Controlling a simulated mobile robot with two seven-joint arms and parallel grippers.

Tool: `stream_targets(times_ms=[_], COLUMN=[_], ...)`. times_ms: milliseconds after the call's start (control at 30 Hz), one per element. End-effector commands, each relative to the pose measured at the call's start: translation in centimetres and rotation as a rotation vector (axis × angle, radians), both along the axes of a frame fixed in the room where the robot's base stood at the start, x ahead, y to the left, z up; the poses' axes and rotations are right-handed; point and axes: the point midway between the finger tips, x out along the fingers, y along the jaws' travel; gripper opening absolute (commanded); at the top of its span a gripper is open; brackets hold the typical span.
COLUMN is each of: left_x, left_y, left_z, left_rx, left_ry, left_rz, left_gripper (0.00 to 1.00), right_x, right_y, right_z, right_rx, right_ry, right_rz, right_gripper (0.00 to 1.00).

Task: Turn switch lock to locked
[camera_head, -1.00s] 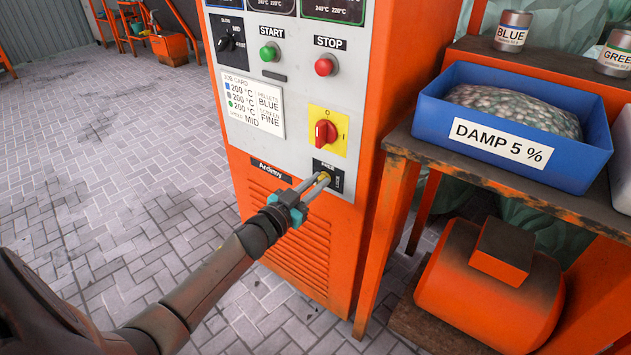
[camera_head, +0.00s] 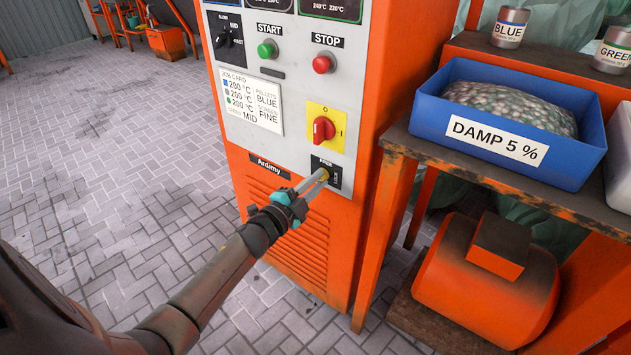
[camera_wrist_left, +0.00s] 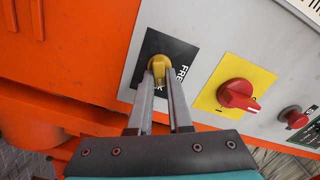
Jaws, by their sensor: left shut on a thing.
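The switch lock is a small yellow knob (camera_wrist_left: 159,67) on a black plate (camera_wrist_left: 146,62) marked FREE, low on the machine's grey panel. In the head view the black plate (camera_head: 334,173) sits below the red rotary switch, and my fingers partly cover the knob. My left gripper (camera_head: 322,176) reaches it from the lower left. In the left wrist view its two fingers (camera_wrist_left: 161,80) are shut on the yellow knob at their tips. The lock marking at the plate's other end is partly hidden by the fingers. My right gripper is not in view.
Above the lock is a red rotary switch (camera_head: 323,129) on a yellow plate, close to my fingers. A red stop button (camera_head: 322,64) and green start button (camera_head: 267,50) are higher. A workbench (camera_head: 445,165) with a blue bin (camera_head: 580,165) stands right. Floor at left is open.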

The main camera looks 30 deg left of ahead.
Motion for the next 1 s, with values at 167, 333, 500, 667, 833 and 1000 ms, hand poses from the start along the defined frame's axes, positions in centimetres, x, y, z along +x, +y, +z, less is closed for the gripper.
stream_targets(times_ms=[167, 333, 500, 667, 833, 1000], left_x=[0.3, 0.3, 0.3, 0.3, 0.3, 0.3], left_y=[-0.2, -0.2, -0.3, -0.3, -0.3, -0.3], left_z=[0.4, 0.3, 0.2, 0.2, 0.2, 0.2], left_rx=[0.157, 0.283, 0.377, 0.433, 0.462, 0.471], left_ry=[-0.025, -0.034, -0.043, -0.047, -0.049, -0.05], left_rz=[-0.003, -0.002, -0.003, -0.003, -0.003, -0.003], left_gripper=[0.0, 0.0, 0.0, 0.0, 0.0, 0.0], right_x=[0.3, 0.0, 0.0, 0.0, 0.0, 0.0], right_y=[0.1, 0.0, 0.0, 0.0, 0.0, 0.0], right_z=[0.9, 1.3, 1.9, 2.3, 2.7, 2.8], right_rx=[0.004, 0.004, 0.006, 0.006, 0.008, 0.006], right_ry=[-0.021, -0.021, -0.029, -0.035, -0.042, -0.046], right_rz=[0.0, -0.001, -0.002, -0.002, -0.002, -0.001], right_gripper=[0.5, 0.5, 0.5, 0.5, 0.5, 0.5])
